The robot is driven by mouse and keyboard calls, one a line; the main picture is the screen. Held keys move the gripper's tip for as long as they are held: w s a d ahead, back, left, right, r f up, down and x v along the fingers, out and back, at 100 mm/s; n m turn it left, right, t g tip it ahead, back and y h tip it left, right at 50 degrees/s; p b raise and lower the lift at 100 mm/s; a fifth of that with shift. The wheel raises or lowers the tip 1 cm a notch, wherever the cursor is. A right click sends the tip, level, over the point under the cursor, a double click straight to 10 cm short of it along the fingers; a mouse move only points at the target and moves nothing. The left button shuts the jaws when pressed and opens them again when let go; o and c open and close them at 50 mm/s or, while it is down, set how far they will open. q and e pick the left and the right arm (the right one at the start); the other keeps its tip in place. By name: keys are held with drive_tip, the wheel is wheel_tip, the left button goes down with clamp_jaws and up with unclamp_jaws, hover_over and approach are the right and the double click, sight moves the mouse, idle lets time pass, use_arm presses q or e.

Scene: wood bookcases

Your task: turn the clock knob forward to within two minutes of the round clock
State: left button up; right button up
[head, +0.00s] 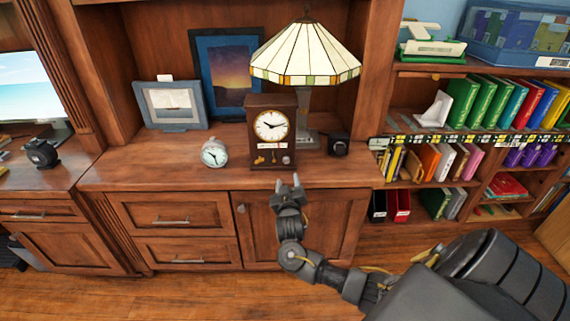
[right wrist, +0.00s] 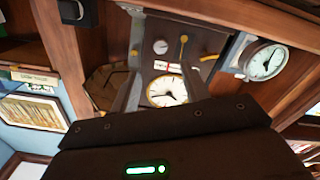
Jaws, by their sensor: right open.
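The brown wooden clock (head: 283,143) stands upright on the cabinet top, with a white dial (head: 271,126). A small silver clock knob (head: 285,160) sits low on its front at the right; it also shows in the right wrist view (right wrist: 160,46). The round clock (head: 214,153), white with a pale rim, stands left of the wooden clock and shows in the right wrist view (right wrist: 267,62). The hands are too small to read exactly. My right gripper (head: 287,183) is open and empty, in front of and below the wooden clock, apart from the knob. My left gripper is out of view.
A stained-glass lamp (head: 305,55) stands behind the wooden clock, with a small black object (head: 338,145) to the right. Picture frames (head: 172,105) stand behind the round clock. The cabinet's front edge (head: 150,187) lies near my right gripper. Bookshelves are at the right.

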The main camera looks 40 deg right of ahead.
sight(286, 162)
drive_tip(key=x, duration=1)
drive_tip(key=shift+d, duration=0.1)
drive_tip(key=c, duration=1)
